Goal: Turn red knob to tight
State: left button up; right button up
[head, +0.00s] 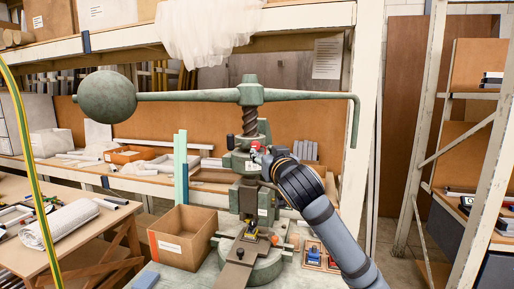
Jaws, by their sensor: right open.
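The green fly press (253,93) stands upright in the middle, with a ball weight (107,97) on the left end of its arm and a bent handle on the right. A small red knob (256,146) shows on the press body just below the screw (250,122). My right gripper (260,158) is open at the front of the press, right beside the knob and partly covering that area. Whether its fingers touch the knob, or stand around it, I cannot tell. My left gripper is not in view.
A cardboard box (182,236) stands left of the press on the bench. Small blue-and-orange bins (313,254) lie to the right, near my forearm. A wooden table (75,237) with a rolled cloth is at the left. White shelving posts (362,110) rise behind.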

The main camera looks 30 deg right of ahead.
aim_at(256, 146)
jog(key=p+x, duration=0.4)
jog(key=x, duration=0.5)
jog(key=shift+w, duration=0.3)
jog(key=shift+w+d+f+p, duration=0.2)
jog(key=shift+w+p, duration=0.1)
jog(key=shift+w, duration=0.25)
jog(key=shift+c, duration=0.3)
grip_shut()
